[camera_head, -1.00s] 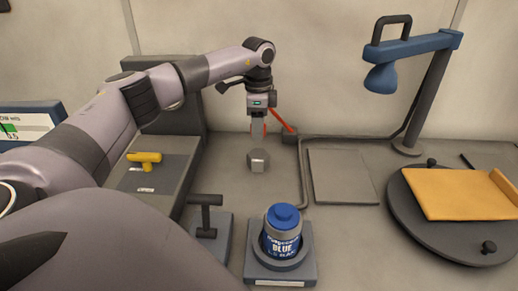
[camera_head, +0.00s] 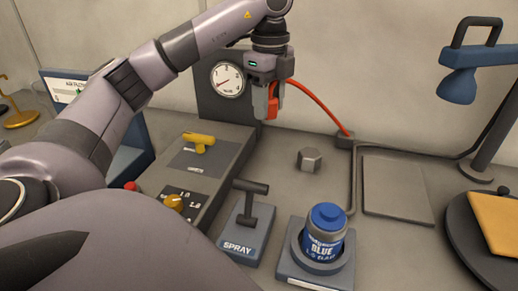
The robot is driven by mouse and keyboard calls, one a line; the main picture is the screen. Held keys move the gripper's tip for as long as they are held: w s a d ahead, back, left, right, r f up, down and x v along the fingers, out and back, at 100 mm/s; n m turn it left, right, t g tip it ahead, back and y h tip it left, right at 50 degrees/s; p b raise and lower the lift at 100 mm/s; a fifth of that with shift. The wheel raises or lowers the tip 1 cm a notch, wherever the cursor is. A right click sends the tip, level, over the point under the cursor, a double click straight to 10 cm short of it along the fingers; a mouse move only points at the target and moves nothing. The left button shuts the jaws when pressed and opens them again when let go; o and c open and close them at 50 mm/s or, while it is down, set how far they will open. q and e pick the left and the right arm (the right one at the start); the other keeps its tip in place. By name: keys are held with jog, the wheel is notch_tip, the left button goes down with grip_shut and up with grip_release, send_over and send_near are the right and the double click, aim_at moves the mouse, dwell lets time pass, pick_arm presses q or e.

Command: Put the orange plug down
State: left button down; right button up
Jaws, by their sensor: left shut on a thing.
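My left gripper (camera_head: 266,112) is shut on the orange plug (camera_head: 272,102), which shows between and beside the pale fingers. It holds the plug up in front of the back wall, close to the right edge of the grey gauge panel as seen here. A red hose (camera_head: 318,101) runs from the plug down to a dark block on the bench. The plug's lower end is partly hidden by the fingers. My right gripper is not in view.
A grey hexagonal piece (camera_head: 309,160) stands on the bench, right of and below the gripper. A blue jar (camera_head: 326,232) sits in a grey holder. A spray lever (camera_head: 250,205), a yellow valve handle (camera_head: 199,142) and a gauge (camera_head: 227,79) are nearby. A flat grey plate (camera_head: 396,188) lies bare.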

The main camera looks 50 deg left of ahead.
pick_arm(q)
notch_tip(320, 180, down, 14)
jog(key=b, duration=0.2)
jog(key=shift+f+b, duration=0.15)
jog(key=shift+b, duration=0.25)
jog(key=shift+f, duration=2.7)
jog(key=shift+f+b, duration=0.3)
jog(key=shift+f, duration=0.3)
jog(key=c, duration=0.6)
grip_release()
jog(key=shift+r, duration=0.15)
